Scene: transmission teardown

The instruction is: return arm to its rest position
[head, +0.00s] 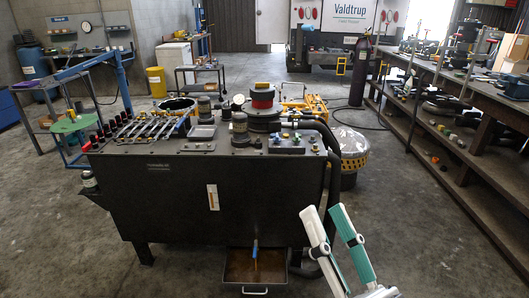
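My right gripper (325,212) rises from the bottom edge, right of centre, in the head view. Its white finger and teal finger point up and stand apart, with nothing visible between them. It is in front of the dark workbench (165,205), near its lower right corner in the picture. Part of my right arm (378,292) shows at the bottom edge; the rest is out of the picture. My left gripper and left arm are not in view.
A drip tray (254,290) sits on the floor under the workbench, left of my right gripper. Tools and a red part (263,95) lie on the bench top. A long shelf bench (460,85) runs along the right. Open floor (430,230) lies between.

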